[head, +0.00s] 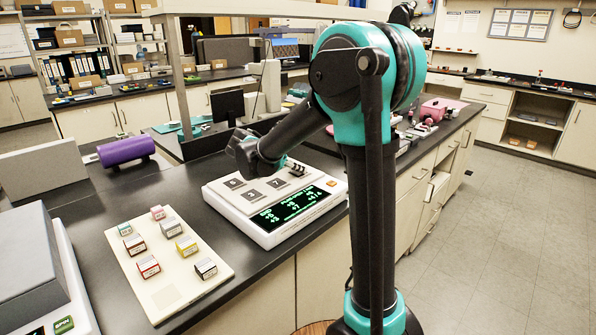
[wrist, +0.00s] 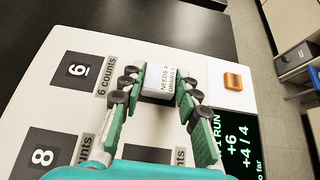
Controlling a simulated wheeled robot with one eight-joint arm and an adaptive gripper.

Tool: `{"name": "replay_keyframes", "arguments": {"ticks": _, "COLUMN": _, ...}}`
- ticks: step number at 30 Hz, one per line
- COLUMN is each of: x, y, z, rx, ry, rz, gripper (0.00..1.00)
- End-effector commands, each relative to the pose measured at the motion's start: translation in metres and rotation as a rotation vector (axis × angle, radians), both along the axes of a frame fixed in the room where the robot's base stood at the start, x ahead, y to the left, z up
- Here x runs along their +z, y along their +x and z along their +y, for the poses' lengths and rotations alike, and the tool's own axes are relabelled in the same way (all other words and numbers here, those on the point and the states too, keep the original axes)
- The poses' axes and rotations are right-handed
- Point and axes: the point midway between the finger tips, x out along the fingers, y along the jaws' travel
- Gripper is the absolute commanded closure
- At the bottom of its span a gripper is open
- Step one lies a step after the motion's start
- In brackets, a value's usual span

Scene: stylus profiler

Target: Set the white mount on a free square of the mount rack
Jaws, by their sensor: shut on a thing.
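The white mount (wrist: 160,78) is between the fingers of my gripper (wrist: 156,92) in the wrist view. Its face carries printed text, partly readable as "NEEDS 4". My gripper is shut on it, over the white instrument (head: 228,197) with numbered dark squares and a green-lit screen. I cannot tell whether the mount touches the instrument's top. In the head view my gripper (head: 292,170) is at the instrument's far side, and the mount is not clearly visible. The cream mount rack (head: 200,291) lies to the left and nearer, with several coloured mounts standing on it.
A grey-and-white device (head: 72,290) stands left of the rack. A purple cylinder (head: 126,150) lies behind. Bare black bench separates rack and instrument.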

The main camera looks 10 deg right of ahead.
Motion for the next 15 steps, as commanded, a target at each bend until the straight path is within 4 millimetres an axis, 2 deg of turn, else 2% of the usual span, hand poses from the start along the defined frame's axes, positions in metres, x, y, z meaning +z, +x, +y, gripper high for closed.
{"name": "replay_keyframes", "arguments": {"ticks": 8, "x": 0.004, "y": 0.000, "z": 0.000, "rx": 0.000, "ry": 0.000, "rz": 0.000, "gripper": 0.83}}
{"name": "replay_keyframes", "arguments": {"ticks": 11, "x": 0.010, "y": 0.000, "z": 0.000, "rx": 0.000, "ry": 0.000, "rz": 0.000, "gripper": 0.83}}
{"name": "replay_keyframes", "arguments": {"ticks": 15, "x": 0.029, "y": 0.000, "z": 0.000, "rx": 0.000, "ry": 0.000, "rz": 0.000, "gripper": 0.83}}
